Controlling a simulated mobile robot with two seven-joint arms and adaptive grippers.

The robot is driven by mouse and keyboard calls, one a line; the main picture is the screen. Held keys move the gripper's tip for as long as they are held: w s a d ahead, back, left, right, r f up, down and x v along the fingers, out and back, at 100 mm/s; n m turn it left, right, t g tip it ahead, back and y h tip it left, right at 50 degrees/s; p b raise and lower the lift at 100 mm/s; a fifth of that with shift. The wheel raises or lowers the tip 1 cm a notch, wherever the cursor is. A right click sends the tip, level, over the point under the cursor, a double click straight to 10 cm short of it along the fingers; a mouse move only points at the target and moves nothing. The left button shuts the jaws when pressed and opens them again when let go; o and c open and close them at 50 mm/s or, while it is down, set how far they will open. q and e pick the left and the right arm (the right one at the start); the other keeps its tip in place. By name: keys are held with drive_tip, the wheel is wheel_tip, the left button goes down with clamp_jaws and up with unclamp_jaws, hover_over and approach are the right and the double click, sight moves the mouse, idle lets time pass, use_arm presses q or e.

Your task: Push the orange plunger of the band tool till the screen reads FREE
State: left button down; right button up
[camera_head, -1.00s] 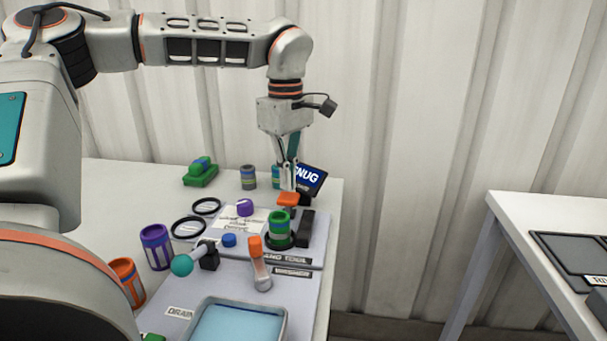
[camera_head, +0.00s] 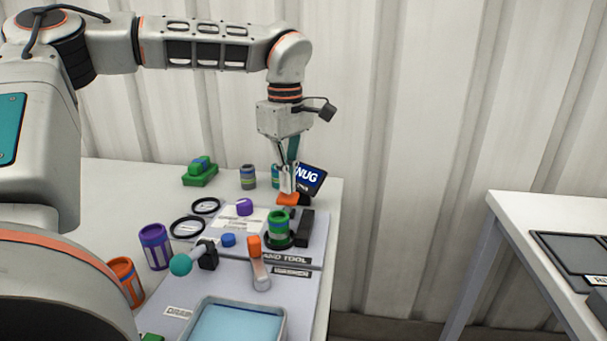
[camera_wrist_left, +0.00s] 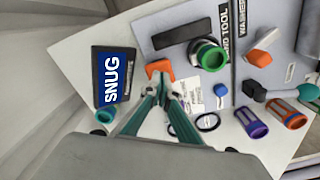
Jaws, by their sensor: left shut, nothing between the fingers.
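The orange plunger (camera_head: 288,199) of the band tool is near the back right of the grey board; it also shows in the left wrist view (camera_wrist_left: 158,68). My left gripper (camera_head: 287,191) is shut and empty, pointing down with its tips at the plunger's top. In the left wrist view its fingertips (camera_wrist_left: 160,82) overlap the plunger's edge; I cannot tell whether they press on it. The dark screen (camera_head: 312,179) stands tilted behind and reads SNUG in the left wrist view (camera_wrist_left: 113,78). In the head view the gripper hides its first letter. My right gripper is not in view.
A green ringed fitting (camera_head: 278,228) and a black block (camera_head: 305,228) stand close in front of the plunger. An orange-topped lever (camera_head: 257,262), a teal-knobbed handle (camera_head: 182,265) and a blue tray (camera_head: 238,322) are nearer.

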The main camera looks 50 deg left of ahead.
sight(288, 196)
use_arm(q)
drive_tip(key=shift+f+b, duration=0.3)
drive_tip(key=shift+f, duration=1.45)
drive_tip(key=shift+r, duration=0.8)
drive_tip(key=shift+r+p, duration=0.55)
drive_tip(key=shift+r, duration=0.9)
drive_tip(key=shift+f, duration=0.1)
